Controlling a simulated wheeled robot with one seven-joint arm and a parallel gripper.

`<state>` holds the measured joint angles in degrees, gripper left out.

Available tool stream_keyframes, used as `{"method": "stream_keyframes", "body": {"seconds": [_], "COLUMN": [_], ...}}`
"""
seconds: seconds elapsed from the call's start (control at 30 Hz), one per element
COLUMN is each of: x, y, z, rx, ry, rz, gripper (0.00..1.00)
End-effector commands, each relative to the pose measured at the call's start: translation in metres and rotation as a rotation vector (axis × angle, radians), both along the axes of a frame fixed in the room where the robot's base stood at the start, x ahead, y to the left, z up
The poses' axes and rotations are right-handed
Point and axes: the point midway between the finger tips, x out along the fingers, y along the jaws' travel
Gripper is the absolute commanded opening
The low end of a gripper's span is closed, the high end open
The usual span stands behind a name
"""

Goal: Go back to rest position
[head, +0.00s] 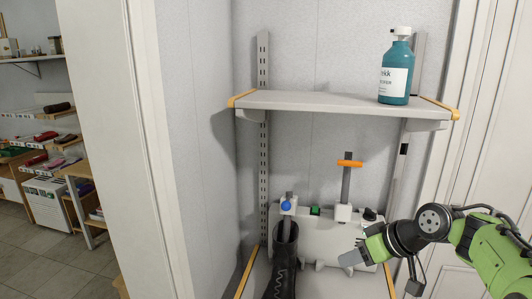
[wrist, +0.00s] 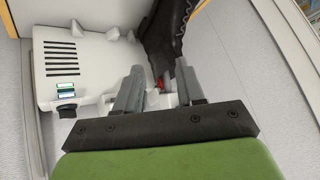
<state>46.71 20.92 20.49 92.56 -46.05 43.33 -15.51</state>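My arm comes in from the right in the head view. My gripper (head: 352,260) is in front of the lower right of a white boxy device (head: 325,232). In the wrist view my gripper (wrist: 160,82) has its two grey fingers spread apart with nothing held between them. A small red part (wrist: 159,83) shows beyond the gap. A dark boot (head: 284,262) stands left of my gripper in the head view; the boot (wrist: 166,30) lies past the fingertips in the wrist view. The vented white device (wrist: 75,65) is left of the fingers there.
A teal bottle (head: 396,72) stands on the upper shelf (head: 310,101) at its right end. A white door frame (head: 118,130) is at left. Cluttered shelves stand far left above open tiled floor.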

Motion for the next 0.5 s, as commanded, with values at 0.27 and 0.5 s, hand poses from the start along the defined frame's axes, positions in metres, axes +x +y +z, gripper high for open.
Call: {"method": "stream_keyframes", "body": {"seconds": [0.27, 0.5], "x": [-0.142, -0.257], "y": [0.078, 0.065], "z": [0.017, -0.005], "rx": [-0.267, -0.262], "ry": [0.136, 0.138], "rz": [-0.253, -0.474], "gripper": [0.38, 0.38]}}
